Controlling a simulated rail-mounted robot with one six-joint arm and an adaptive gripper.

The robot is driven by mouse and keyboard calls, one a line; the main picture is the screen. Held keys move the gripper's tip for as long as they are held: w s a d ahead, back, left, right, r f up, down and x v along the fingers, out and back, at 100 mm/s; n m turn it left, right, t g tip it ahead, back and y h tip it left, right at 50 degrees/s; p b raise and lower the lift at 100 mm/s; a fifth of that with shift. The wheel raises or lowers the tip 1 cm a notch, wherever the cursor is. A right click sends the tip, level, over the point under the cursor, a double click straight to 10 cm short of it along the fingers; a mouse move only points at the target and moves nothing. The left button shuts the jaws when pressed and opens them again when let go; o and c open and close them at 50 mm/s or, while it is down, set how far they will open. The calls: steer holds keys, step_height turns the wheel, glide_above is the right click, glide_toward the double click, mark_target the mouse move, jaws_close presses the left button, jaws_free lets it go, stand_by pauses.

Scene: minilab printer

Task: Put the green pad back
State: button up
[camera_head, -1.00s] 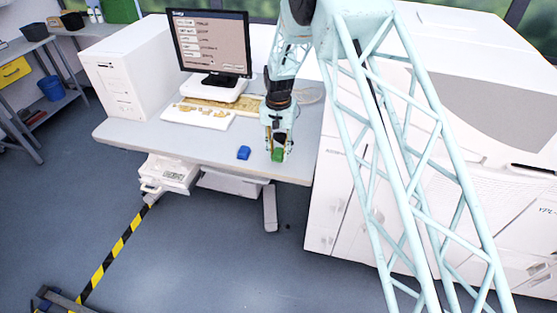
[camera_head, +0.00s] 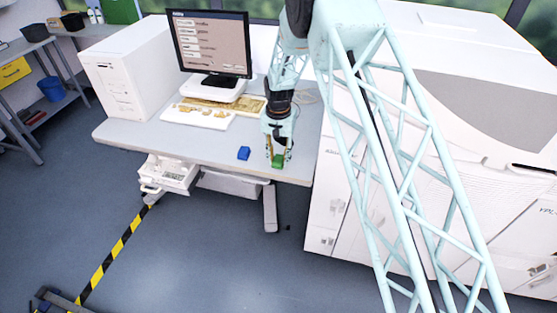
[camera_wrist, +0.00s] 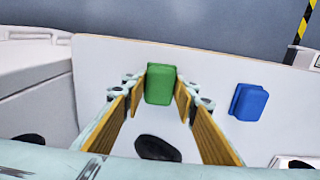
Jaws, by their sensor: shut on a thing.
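The green pad (camera_head: 277,161) is at the tips of my gripper (camera_head: 278,157), near the front right of the desk. In the wrist view the green pad (camera_wrist: 160,84) sits between the two finger ends of my gripper (camera_wrist: 160,92), which are shut on it. From these views I cannot tell whether the pad touches the desk top or is just above it. A blue pad (camera_head: 244,153) lies on the desk to the left of the gripper, and it also shows to the right in the wrist view (camera_wrist: 248,102).
The desk (camera_head: 150,140) also carries a monitor (camera_head: 210,42), a keyboard (camera_head: 200,116) and a white box (camera_head: 122,70). A large white printer (camera_head: 440,110) stands close on the right. A white tray (camera_head: 168,174) hangs under the desk's front. Desk around the blue pad is clear.

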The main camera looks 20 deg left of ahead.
mark_target(279, 159)
steer(key=shift+f, duration=0.2)
steer(key=o, duration=0.8)
steer(key=shift+r, duration=0.1)
step_height(279, 159, up, 12)
steer(key=p, duration=0.1)
stand_by(0.5)
steer(key=shift+r, duration=0.1)
stand_by(0.4)
